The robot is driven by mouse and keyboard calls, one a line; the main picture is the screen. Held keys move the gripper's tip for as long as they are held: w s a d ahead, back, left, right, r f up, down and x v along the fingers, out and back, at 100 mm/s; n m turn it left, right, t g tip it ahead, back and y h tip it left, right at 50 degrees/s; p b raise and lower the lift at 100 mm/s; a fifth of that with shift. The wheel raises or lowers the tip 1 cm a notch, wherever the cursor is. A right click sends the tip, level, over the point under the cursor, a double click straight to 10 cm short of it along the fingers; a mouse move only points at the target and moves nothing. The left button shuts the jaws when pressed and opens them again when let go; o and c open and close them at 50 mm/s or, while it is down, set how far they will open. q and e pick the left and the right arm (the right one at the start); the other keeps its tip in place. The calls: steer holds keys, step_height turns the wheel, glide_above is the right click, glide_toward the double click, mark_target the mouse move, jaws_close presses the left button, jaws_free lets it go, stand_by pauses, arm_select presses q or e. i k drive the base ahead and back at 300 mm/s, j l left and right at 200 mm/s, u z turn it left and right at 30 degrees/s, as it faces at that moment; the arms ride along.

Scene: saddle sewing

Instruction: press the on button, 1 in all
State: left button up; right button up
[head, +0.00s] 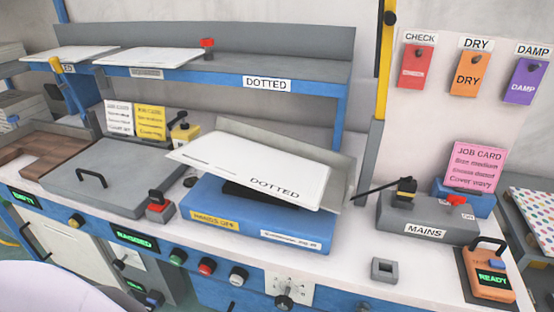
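No control in the head view is clearly lettered as the on button. A green button (178,256) sits on the blue front edge of the bench, beside a red button (207,265) and a pale button (238,275); any lettering on them is too small to read. At the right, a grey box (391,217) is marked MAINS. Neither of my grippers is in view.
A white board marked DOTTED (255,170) lies tilted over a blue base (275,218) mid-bench. A small red block with a black knob (159,210) stands to its left. An orange unit reading READY (489,277) is at the right.

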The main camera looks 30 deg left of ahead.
mark_target(175, 260)
steer(key=u, duration=1.75)
